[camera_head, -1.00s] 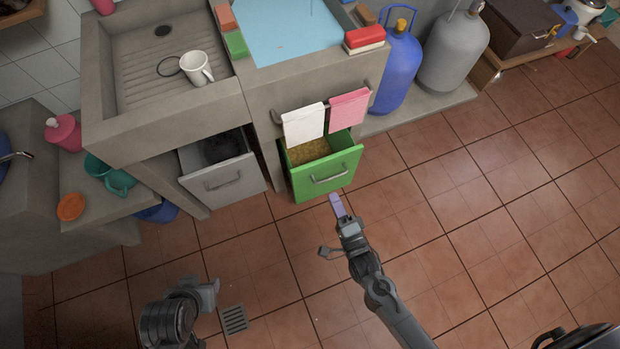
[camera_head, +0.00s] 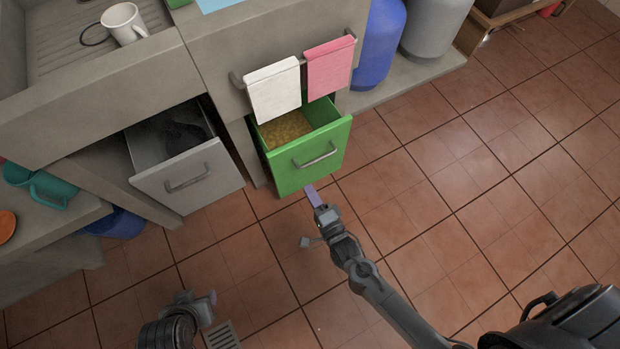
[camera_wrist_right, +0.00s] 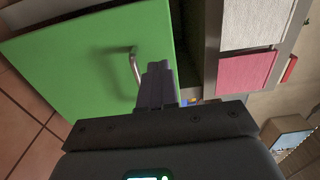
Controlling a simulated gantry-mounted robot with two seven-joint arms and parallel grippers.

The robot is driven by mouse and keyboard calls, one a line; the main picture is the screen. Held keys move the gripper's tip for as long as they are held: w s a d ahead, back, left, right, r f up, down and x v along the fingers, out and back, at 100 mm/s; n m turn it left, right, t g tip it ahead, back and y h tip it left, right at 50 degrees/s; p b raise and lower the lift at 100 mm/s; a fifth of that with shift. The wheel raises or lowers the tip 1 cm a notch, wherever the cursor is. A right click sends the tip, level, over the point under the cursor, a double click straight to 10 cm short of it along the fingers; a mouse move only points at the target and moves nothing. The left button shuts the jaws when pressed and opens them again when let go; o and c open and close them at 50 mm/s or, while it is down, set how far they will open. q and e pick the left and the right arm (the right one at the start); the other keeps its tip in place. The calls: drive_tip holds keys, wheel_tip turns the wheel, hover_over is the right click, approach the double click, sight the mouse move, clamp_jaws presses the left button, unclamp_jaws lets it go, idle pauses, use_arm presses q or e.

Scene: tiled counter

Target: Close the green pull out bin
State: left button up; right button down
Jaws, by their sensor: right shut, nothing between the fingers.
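The green pull-out bin (camera_head: 303,165) stands pulled out below the counter, with yellowish contents inside and a metal handle (camera_head: 316,156) on its front. Its green front (camera_wrist_right: 95,60) also fills the left of the right wrist view, with the handle (camera_wrist_right: 135,66) just beyond my fingers. My right gripper (camera_head: 312,193) is shut and empty, in front of the bin's lower front edge. In the wrist view its fingers (camera_wrist_right: 156,82) point at the front near the handle; contact cannot be told. My left gripper (camera_head: 205,299) is low in the head view, over the floor, its jaws unclear.
A grey pull-out bin (camera_head: 190,178) stands open to the left. A white towel (camera_head: 274,90) and a pink towel (camera_head: 331,68) hang on a rail above the green bin. A blue gas cylinder (camera_head: 379,45) stands to the right. The tiled floor in front is clear.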

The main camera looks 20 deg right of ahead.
sight(287, 153)
drive_tip(key=w+b, duration=0.1)
drive_tip(key=w, duration=0.2)
drive_tip(key=w+b, duration=0.2)
drive_tip(key=w, duration=0.2)
drive_tip(key=w+a+b, duration=0.1)
drive_tip(key=w+b, duration=0.1)
drive_tip(key=w, duration=0.1)
drive_tip(key=shift+w+f, duration=0.15)
drive_tip(key=shift+w, duration=0.25)
use_arm(q)
wheel_tip(287, 153, down, 6)
drive_tip(key=shift+a, duration=0.15)
use_arm(e)
drive_tip(key=shift+w+a, duration=0.1)
drive_tip(key=shift+w, duration=0.45)
